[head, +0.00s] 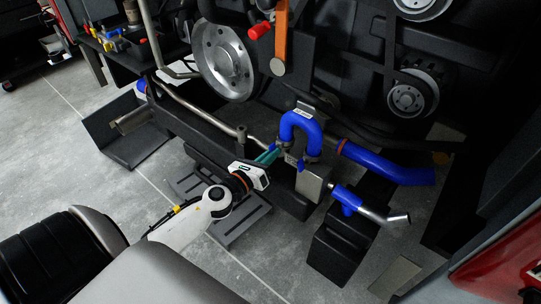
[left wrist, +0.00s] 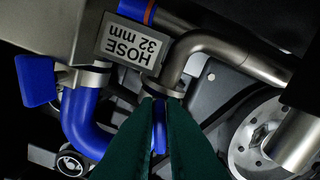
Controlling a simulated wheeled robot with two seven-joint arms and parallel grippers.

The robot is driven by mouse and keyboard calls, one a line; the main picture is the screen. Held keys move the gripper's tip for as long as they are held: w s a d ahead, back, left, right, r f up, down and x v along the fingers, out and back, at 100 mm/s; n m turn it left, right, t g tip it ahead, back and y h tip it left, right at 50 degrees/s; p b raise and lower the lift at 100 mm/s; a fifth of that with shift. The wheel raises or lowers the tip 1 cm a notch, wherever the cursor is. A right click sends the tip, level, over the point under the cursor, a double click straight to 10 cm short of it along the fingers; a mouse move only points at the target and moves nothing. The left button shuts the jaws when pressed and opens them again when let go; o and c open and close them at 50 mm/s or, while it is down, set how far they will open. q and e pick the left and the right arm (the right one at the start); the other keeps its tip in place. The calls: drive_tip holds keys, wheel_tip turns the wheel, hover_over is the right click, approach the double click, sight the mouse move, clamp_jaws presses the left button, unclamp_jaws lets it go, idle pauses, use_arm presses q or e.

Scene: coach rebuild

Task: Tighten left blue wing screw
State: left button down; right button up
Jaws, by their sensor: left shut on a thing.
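My left gripper (head: 270,155) reaches in from the left to the near side of the blue U-shaped hose (head: 299,122). In the left wrist view its dark green fingers (left wrist: 162,115) are closed on a narrow blue piece, the left blue wing screw (left wrist: 159,134), just below a clamp ring (left wrist: 163,90) on a bent metal pipe (left wrist: 195,45). The fingers hide most of the screw. Another blue wing (left wrist: 38,80) stands free beside the other clamp (left wrist: 88,76), where the hose enters. My right gripper is not in view.
A label plate reading "HOSE 32 mm" (left wrist: 137,42) sits between the clamps. A blue hose (head: 390,166) and a blue-and-metal pipe piece (head: 368,207) lie to the right. A large metal pulley (head: 224,62) stands behind. Grey floor (head: 60,140) is open at left.

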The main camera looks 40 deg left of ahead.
use_arm(q)
drive_tip(key=shift+f+m, duration=0.1)
drive_tip(key=shift+m, duration=0.5)
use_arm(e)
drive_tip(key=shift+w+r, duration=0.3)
use_arm(q)
drive_tip(key=c, duration=1.6)
unclamp_jaws()
drive_tip(key=shift+o, duration=0.2)
